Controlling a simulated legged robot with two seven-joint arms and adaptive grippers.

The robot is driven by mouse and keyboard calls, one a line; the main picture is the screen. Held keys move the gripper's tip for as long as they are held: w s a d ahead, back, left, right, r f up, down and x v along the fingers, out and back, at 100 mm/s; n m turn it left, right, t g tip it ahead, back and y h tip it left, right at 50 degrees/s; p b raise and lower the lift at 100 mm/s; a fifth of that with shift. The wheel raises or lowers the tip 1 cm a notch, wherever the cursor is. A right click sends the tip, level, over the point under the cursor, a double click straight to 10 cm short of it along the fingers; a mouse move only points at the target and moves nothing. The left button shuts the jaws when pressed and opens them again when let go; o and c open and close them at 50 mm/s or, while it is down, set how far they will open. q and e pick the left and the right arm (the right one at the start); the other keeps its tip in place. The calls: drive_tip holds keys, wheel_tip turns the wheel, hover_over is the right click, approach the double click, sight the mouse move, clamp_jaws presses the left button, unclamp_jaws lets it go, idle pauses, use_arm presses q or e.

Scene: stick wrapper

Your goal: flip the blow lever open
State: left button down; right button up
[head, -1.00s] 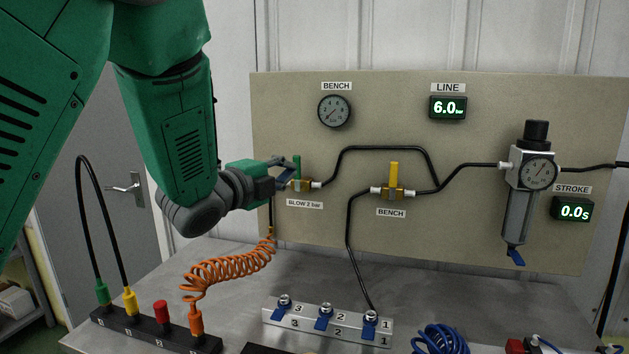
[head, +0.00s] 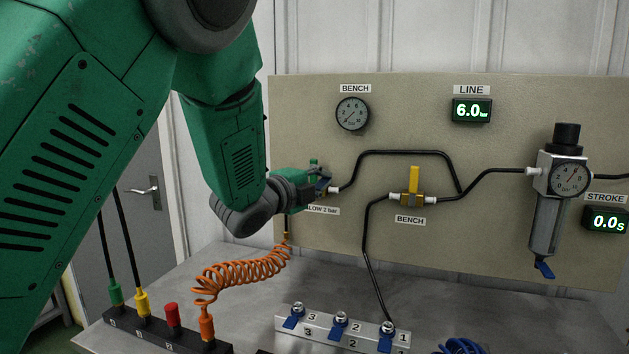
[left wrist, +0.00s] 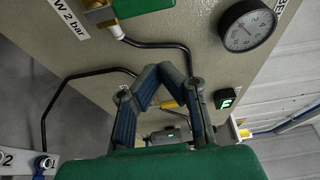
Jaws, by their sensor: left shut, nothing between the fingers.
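The blow valve's green lever (head: 313,163) stands upright above its brass body on the panel, at the left of the pipe. The label "BLOW 2 bar" (head: 323,211) below it is partly covered. In the left wrist view the lever (left wrist: 143,7) and brass body (left wrist: 97,13) are at the top edge, with the lever crosswise to the black pipe. My left gripper (head: 325,184) is shut and empty, in front of the valve and hiding part of it. Its blue fingers (left wrist: 160,70) come together below the lever in the wrist view. Contact with the lever cannot be told. My right gripper is out of view.
The bench valve with its upright yellow lever (head: 414,180) is to the right. A bench gauge (head: 352,113) hangs above. An orange coiled hose (head: 240,273) hangs below my gripper. A manifold with blue levers (head: 341,326) lies on the bench.

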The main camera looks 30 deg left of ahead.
use_arm(q)
drive_tip(key=w, duration=0.6)
drive_tip(key=a, duration=0.1)
drive_tip(key=s+a, duration=0.1)
drive_tip(key=a+p, duration=0.1)
drive_tip(key=shift+s+a, duration=0.25)
drive_tip(key=shift+d, duration=0.1)
